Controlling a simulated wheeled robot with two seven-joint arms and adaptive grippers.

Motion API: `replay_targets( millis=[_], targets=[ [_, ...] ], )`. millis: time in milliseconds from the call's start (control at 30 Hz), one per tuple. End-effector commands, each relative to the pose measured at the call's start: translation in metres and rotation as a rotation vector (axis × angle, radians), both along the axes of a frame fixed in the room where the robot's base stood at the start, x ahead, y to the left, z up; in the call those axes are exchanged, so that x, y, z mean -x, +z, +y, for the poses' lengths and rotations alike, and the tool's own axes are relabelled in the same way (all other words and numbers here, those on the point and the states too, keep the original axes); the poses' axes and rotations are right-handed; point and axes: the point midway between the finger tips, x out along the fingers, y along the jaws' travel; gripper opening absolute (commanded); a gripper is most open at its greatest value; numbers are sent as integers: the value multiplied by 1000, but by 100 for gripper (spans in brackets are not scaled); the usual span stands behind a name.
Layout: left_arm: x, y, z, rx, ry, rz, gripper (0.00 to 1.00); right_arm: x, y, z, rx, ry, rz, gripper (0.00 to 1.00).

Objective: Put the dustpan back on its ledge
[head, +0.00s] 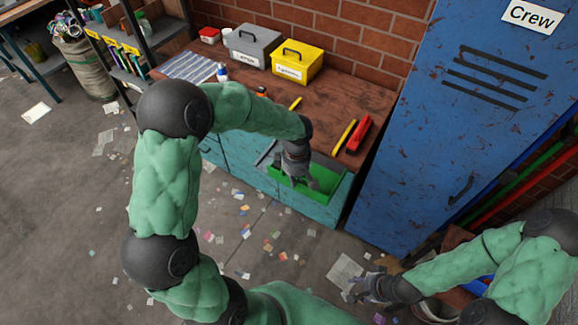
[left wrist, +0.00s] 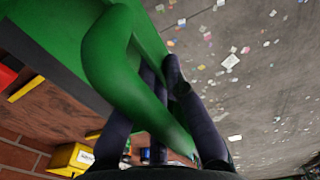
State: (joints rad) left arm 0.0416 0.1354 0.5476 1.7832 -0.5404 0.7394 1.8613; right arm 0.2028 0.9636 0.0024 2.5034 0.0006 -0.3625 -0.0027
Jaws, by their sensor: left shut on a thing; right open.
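The green dustpan (head: 327,178) is at the front edge of the workbench, near its right end. My left gripper (head: 302,182) is shut on it from above. In the left wrist view, the dark fingers of my left gripper (left wrist: 163,72) close around the thick green handle of the dustpan (left wrist: 112,60), and its flat pan spreads beyond. I cannot tell whether the dustpan touches the bench, and no separate ledge can be made out clearly. My right gripper (head: 357,289) is open and empty, low over the floor at the lower right.
The wooden workbench (head: 345,100) holds a yellow toolbox (head: 297,62), a grey toolbox (head: 252,45), a red tool (head: 359,134) and a yellow pencil-like stick (head: 344,136). A blue locker (head: 460,130) stands right of the bench. Paper scraps litter the otherwise open floor (head: 80,210).

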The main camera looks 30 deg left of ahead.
Motion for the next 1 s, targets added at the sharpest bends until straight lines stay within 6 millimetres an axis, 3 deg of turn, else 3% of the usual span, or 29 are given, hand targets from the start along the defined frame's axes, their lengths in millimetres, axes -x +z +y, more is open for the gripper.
replay_targets(
  millis=[467,600,1000],
  targets=[
    [-57,-43,72,0,11,0,0,0,-14,0,0,0,0,49],
    [-68,-68,87,0,9,1,0,0,-20,0,0,0,0,49],
    [-84,-95,105,0,7,-1,0,0,-26,0,0,0,0,49]
  ],
)
